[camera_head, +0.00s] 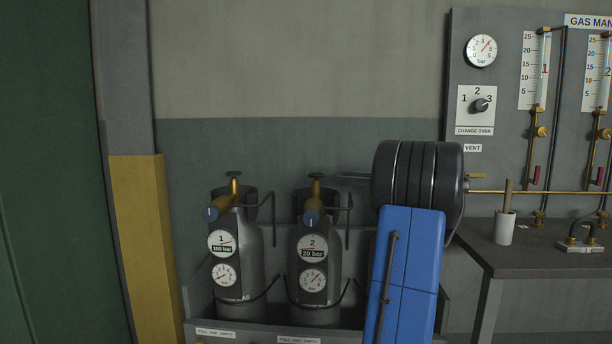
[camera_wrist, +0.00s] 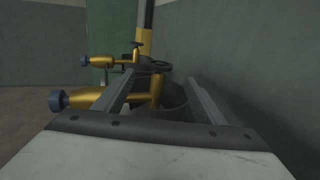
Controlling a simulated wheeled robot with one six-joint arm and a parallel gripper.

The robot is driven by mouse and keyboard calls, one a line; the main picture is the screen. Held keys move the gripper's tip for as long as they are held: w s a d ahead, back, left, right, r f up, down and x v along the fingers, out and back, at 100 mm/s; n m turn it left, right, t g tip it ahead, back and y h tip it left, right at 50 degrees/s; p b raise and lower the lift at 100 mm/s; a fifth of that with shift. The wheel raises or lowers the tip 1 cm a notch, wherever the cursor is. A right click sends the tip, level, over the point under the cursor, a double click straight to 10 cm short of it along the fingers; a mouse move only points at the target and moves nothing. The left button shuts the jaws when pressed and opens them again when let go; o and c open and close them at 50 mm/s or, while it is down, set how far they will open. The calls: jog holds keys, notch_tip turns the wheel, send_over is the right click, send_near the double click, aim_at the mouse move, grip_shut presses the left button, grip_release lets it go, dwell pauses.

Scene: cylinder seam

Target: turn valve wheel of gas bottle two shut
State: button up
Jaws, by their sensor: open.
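In the wrist view my open gripper (camera_wrist: 163,76) has a finger on each side of bottle two's brass valve; the wheel (camera_wrist: 156,66) shows between or just beyond the fingertips. Contact cannot be told.
Bottle one's valve and wheel (camera_wrist: 135,45) lie beyond. Dark bent pipes rise beside both bottles. A yellow-grey post (camera_head: 143,240) stands left. A bench (camera_head: 530,257) with a cup (camera_head: 504,230) stands right, below the gas panel (camera_head: 457,60).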

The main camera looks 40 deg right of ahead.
aim_at(316, 176)
jog(key=x, duration=1.5)
jog(key=shift+w+a, duration=0.15)
jog(key=shift+w, duration=0.15)
jog(key=c, duration=1.1)
jog(key=shift+o, duration=0.2)
jog(key=shift+m+h, duration=0.3)
jog(key=shift+h, duration=0.1)
jog(key=m+h, duration=0.2)
jog(key=h, duration=0.1)
jog(key=d+m+t+h, duration=0.1)
jog(key=m+h, duration=0.1)
jog(key=h, duration=0.2)
jog(key=shift+w+d+m, duration=0.1)
jog(key=shift+d+m, duration=0.1)
jog(key=shift+m, duration=0.1)
jog(key=m+h, duration=0.1)
jog(key=h, duration=0.1)
jog(key=d+m+h, duration=0.1)
jog(key=h, duration=0.1)
jog(key=shift+m, duration=0.3)
jog(key=shift+d+m+g+h, duration=0.2)
jog(key=shift+m+g+h, duration=0.25)
jog(key=shift+h, duration=0.3)
jog(key=shift+d+m+g+h, duration=0.15)
jog(key=shift+m+g+h, duration=0.1)
jog(key=shift+m+h, duration=0.4)
jog(key=shift+s+d+m+g+h, duration=0.25)
jog(key=shift+m+g+h, duration=0.25)
jog(key=shift+h, duration=0.5)
